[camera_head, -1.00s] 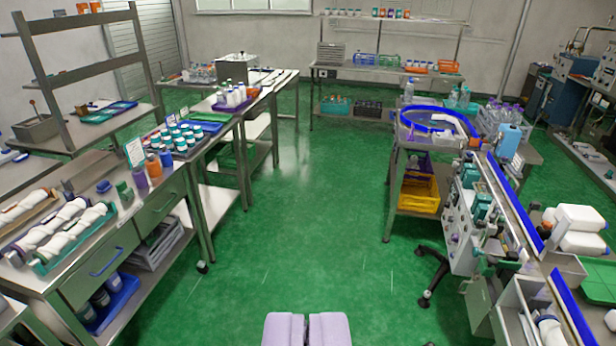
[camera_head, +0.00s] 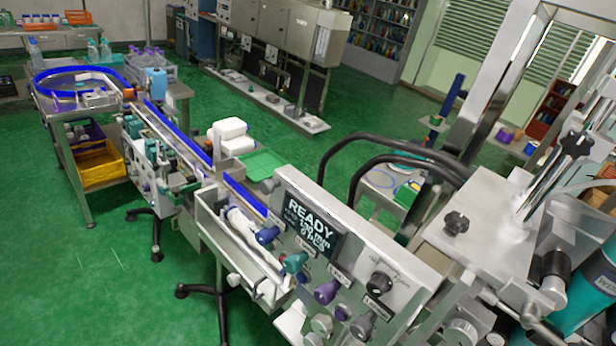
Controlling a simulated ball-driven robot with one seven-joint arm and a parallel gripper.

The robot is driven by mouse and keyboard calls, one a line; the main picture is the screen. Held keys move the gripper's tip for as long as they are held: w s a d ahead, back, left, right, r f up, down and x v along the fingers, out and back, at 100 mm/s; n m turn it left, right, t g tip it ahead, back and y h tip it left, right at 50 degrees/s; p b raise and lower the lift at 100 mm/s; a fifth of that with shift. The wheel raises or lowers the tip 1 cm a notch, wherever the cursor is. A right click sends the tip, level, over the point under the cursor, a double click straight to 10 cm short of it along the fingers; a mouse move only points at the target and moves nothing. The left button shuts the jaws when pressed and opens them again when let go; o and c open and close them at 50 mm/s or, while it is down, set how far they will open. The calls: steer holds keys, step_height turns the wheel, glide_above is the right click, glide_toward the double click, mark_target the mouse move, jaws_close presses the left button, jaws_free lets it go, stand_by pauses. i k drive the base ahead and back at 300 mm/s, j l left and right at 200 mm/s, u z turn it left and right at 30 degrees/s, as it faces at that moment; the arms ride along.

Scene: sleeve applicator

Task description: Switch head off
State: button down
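The sleeve applicator's slanted control panel (camera_head: 345,262) stands in the lower middle. Its dark display (camera_head: 309,224) reads READY, with smaller lines that seem to say 130 mm and 0 pcs. Below it runs a row of knobs: a blue knob (camera_head: 267,235), a teal knob (camera_head: 294,262), a purple knob (camera_head: 327,291) and a grey knob (camera_head: 362,326). A larger dark knob (camera_head: 380,283) sits higher up. The small labels are too blurred to tell which knob is the head's. My gripper is out of view.
A conveyor with blue rails (camera_head: 177,136) runs back left to a blue-rimmed round table (camera_head: 78,82). Black cables (camera_head: 385,145) arch behind the panel. A metal head assembly (camera_head: 500,215) fills the right. Green floor (camera_head: 100,245) is clear at lower left.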

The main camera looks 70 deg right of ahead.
mark_target(380, 284)
steer(key=k+j+z, duration=0.2)
steer(key=z, duration=0.3)
steer(key=k+j+z, duration=0.25)
steer(key=z, duration=0.2)
steer(key=k+j+z, duration=0.1)
steer(key=k+z, duration=0.15)
steer(key=z, duration=0.25)
